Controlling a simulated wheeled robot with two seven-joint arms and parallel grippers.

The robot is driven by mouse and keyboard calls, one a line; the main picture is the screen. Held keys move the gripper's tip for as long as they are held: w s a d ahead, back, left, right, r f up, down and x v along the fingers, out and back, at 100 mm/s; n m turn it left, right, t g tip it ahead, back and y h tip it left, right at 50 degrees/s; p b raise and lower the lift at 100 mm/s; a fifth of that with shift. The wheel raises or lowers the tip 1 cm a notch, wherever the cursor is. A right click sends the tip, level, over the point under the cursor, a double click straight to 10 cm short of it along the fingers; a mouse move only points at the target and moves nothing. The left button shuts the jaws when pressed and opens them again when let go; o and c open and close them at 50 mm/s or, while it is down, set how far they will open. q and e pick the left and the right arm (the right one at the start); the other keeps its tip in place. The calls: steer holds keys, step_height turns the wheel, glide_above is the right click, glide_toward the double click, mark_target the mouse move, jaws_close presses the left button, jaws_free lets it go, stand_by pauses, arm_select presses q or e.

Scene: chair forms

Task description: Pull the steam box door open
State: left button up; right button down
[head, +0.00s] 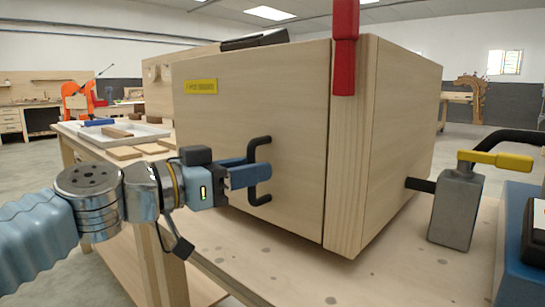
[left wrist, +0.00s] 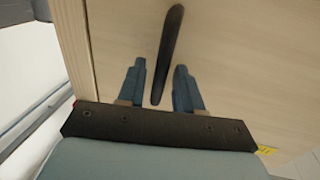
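The steam box (head: 405,120) is a large pale wooden box on a workbench. Its door (head: 290,110) faces my left arm and looks closed against the frame. A black C-shaped handle (head: 262,141) is mounted on the door. My left gripper (head: 262,172) is at the handle. In the left wrist view its two blue fingers (left wrist: 160,85) are spread apart, with the black handle (left wrist: 168,50) running between them and a gap visible on each side. My right gripper is not in view.
A red clamp-like part (head: 344,50) hangs at the box's front edge. A grey canister with a yellow lever (head: 458,205) stands right of the box, joined by a black pipe. A white tray (head: 125,133) and wood pieces lie on a bench at left.

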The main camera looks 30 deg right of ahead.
arm_select(q)
steer(key=shift+d, duration=0.5)
steer(key=shift+c, duration=0.3)
jaws_close()
steer(key=shift+a, duration=0.1)
